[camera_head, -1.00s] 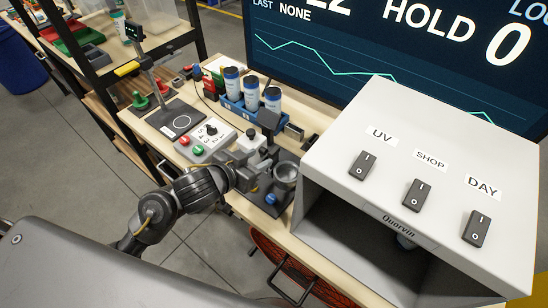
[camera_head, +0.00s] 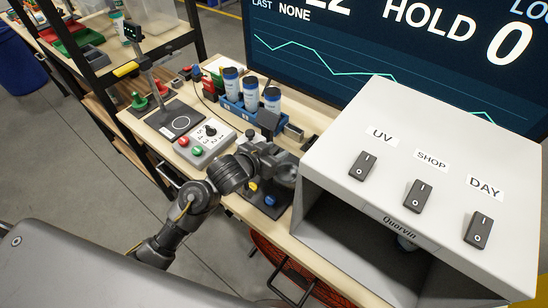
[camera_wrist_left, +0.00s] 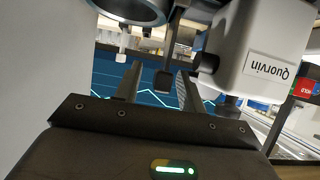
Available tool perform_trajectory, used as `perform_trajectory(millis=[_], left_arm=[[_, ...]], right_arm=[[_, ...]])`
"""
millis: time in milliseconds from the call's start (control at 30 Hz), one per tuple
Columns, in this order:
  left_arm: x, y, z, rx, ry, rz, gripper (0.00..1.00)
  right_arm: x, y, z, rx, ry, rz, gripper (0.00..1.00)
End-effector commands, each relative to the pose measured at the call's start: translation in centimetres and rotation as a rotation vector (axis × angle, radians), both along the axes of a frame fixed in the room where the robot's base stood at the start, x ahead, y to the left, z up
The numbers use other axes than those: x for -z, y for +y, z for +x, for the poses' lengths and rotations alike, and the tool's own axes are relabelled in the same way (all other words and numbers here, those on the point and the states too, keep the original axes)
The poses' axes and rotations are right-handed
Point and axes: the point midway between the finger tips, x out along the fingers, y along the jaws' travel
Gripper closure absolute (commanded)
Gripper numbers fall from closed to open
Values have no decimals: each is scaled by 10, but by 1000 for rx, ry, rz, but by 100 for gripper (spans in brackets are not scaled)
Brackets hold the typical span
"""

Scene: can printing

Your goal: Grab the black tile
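A small dark square piece (camera_head: 268,120) stands at the top of the printing machine; it looks like the black tile, but I cannot be sure. In the left wrist view a dark block (camera_wrist_left: 163,80) on a thin stem shows between my fingers, farther off and apparently untouched. My right gripper is out of view.
The white Quorvin box (camera_head: 400,205) with three switches stands close on the right. Labelled cans (camera_head: 251,92) stand in a blue rack (camera_head: 240,112) behind the machine. A button panel (camera_head: 206,143) is to the left. A large screen (camera_head: 400,60) fills the back.

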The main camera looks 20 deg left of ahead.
Motion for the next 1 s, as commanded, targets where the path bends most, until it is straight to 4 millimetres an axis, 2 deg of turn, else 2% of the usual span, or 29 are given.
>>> perform_trajectory(millis=[133, 167, 400, 467, 800, 1000], left_arm=[[0, 0, 0, 0, 0, 0, 60], [0, 0, 0, 0, 0, 0, 63], [0, 0, 0, 0, 0, 0, 94], [0, 0, 0, 0, 0, 0, 100], [-2, 0, 0, -1, -1, 0, 100], [-19, 1, 1, 0, -5, 2, 100]], right_arm=[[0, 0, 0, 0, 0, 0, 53], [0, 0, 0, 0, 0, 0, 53], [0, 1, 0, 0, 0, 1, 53], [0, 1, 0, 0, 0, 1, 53], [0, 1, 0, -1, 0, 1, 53], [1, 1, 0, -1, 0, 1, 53]])
